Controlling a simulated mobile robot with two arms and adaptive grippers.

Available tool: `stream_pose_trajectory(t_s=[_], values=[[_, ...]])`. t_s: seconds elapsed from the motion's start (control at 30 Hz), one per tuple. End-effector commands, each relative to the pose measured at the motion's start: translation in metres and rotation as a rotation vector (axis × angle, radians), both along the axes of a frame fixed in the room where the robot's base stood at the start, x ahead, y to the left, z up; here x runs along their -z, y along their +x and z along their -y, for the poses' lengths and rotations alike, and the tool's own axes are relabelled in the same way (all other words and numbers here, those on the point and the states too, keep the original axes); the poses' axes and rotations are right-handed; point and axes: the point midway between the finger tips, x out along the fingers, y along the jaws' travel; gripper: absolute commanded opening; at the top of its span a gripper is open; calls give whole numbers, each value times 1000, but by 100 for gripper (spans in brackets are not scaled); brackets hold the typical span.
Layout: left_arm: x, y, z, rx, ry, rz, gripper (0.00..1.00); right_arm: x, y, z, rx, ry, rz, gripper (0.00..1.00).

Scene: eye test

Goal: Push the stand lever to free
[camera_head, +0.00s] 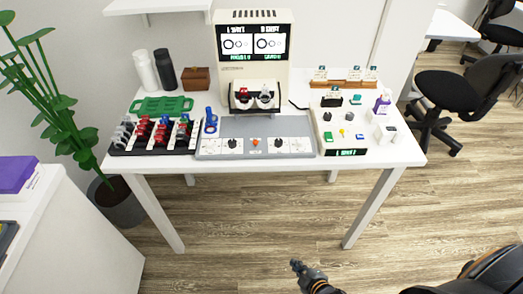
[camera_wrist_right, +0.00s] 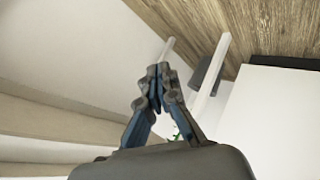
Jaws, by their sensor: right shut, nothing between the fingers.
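The cream eye-test machine (camera_head: 253,60) stands at the back of the white table, with a two-part screen and two round lens-like parts (camera_head: 254,96) low on its front. A grey panel (camera_head: 256,125) lies before it, with black knobs and a red-orange button (camera_head: 254,142). I cannot tell which part is the stand lever or how it is set. My right gripper (camera_head: 297,265) is low in front of the table, over the floor, apart from everything. It is shut and empty, and its fingers also show in the right wrist view (camera_wrist_right: 158,72). My left gripper is not in view.
A rack of lens-like pieces (camera_head: 152,150), a green tray (camera_head: 161,107) and a blue ringed tool (camera_head: 210,121) are on the table's left. A cream board of small items (camera_head: 366,112) is on its right. An office chair (camera_head: 447,86) stands at the right.

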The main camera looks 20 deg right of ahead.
Motion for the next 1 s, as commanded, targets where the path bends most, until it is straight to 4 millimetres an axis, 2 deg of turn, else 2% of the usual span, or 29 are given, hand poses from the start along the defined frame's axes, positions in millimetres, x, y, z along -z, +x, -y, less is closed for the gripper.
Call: stream_pose_trajectory(t_s=[0.03, 0.07, 0.1, 0.2, 0.3, 0.4, 0.5, 0.57, 0.87, 1.0], values=[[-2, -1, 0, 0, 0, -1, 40, -43, 29, -3, -70, -71, 139, 0], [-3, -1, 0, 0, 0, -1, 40, -69, 44, -5, -106, -120, 221, 0], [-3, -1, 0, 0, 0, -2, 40, -103, 61, -8, -149, -188, 326, 0], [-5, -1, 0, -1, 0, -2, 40, -182, 88, -14, -213, -352, 555, 0], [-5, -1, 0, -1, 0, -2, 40, -243, 100, -17, -234, -488, 724, 0], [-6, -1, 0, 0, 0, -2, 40, -284, 105, -19, -236, -582, 831, 0], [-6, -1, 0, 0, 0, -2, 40, -305, 105, -20, -232, -632, 883, 0], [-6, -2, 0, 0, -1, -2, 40, -309, 106, -20, -231, -645, 895, 0], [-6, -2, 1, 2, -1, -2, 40, -310, 106, -21, -231, -647, 896, 0], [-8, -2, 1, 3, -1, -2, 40, -311, 114, -22, -231, -647, 897, 0]])
